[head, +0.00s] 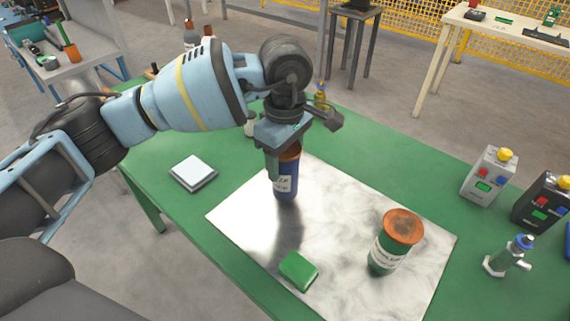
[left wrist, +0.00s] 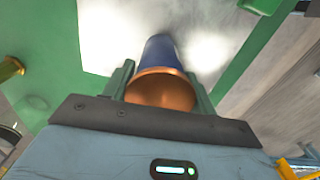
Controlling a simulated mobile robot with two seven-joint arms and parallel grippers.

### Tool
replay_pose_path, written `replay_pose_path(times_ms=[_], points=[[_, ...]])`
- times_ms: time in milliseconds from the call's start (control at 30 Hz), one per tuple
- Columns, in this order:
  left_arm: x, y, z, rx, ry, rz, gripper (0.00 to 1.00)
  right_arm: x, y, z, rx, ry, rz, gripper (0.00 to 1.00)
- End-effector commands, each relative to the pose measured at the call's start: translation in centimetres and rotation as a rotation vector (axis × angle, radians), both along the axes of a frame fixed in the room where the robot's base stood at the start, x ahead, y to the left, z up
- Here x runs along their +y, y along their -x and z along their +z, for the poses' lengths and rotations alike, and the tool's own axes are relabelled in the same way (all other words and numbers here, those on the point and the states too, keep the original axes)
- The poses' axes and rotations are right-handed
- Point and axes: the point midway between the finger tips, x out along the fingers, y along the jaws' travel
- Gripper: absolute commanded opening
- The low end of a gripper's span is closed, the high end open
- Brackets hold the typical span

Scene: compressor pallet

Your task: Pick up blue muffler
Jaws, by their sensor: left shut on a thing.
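The blue muffler (head: 286,183) is a blue cylinder with a pale label and a copper-coloured top. It is upright over the metal sheet (head: 330,210) on the green table; I cannot tell whether its base touches the sheet. My left gripper (head: 283,160) comes down from above and is shut on its upper part. In the left wrist view the muffler (left wrist: 162,80) sits between the two green fingers (left wrist: 160,92), copper end towards the camera. My right gripper is not in view.
A green canister (head: 390,245) with a rusty top and a green block (head: 298,270) are on the sheet. A white square pad (head: 193,173) lies left. Control boxes (head: 488,178) (head: 543,203) and a blue-capped fitting (head: 510,255) stand right.

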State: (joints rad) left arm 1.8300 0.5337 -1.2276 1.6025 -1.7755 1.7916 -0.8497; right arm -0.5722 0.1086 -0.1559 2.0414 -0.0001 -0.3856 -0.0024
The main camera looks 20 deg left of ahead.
Motion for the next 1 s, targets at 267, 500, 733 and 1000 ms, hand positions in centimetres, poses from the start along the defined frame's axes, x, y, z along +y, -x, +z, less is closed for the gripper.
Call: replay_pose_path(times_ms=[267, 500, 733, 1000], points=[[0.4, 3.1, 2.0, -0.002, 0.001, -0.004, 0.21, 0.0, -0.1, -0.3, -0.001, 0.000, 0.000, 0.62], [1.0, 8.3, 2.5, -0.002, 0.001, -0.005, 0.21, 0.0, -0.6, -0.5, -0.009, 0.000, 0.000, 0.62], [1.4, 12.6, 2.9, -0.002, 0.001, -0.004, 0.21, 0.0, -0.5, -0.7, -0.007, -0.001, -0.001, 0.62], [1.7, 15.4, 3.2, -0.001, 0.000, -0.002, 0.21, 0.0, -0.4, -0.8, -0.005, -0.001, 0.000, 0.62]])
